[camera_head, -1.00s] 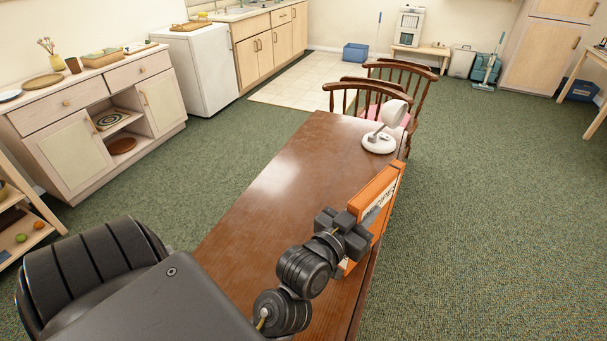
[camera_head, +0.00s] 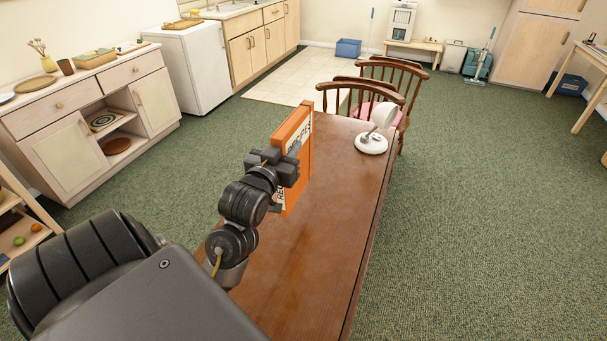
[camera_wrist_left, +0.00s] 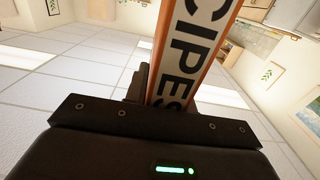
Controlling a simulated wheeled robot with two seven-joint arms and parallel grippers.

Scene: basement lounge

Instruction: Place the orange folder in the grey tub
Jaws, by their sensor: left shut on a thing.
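The orange folder (camera_head: 292,150) has a white label with dark lettering, partly readable as "RECIPES". My left gripper (camera_head: 278,165) is shut on it and holds it upright over the brown table. In the left wrist view the folder's labelled spine (camera_wrist_left: 181,62) stands up from between the jaws. The gripper covers part of the folder, and I cannot tell how far its lower edge is above the table. I cannot make out a grey tub for certain. My right gripper is not in view.
The brown table (camera_head: 325,240) has a white lamp (camera_head: 371,143) at its far end, with wooden chairs (camera_head: 385,75) beyond. A blue bin (camera_head: 348,48) stands by the far wall. A cabinet (camera_head: 75,165) is at left. Green carpet is clear at right.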

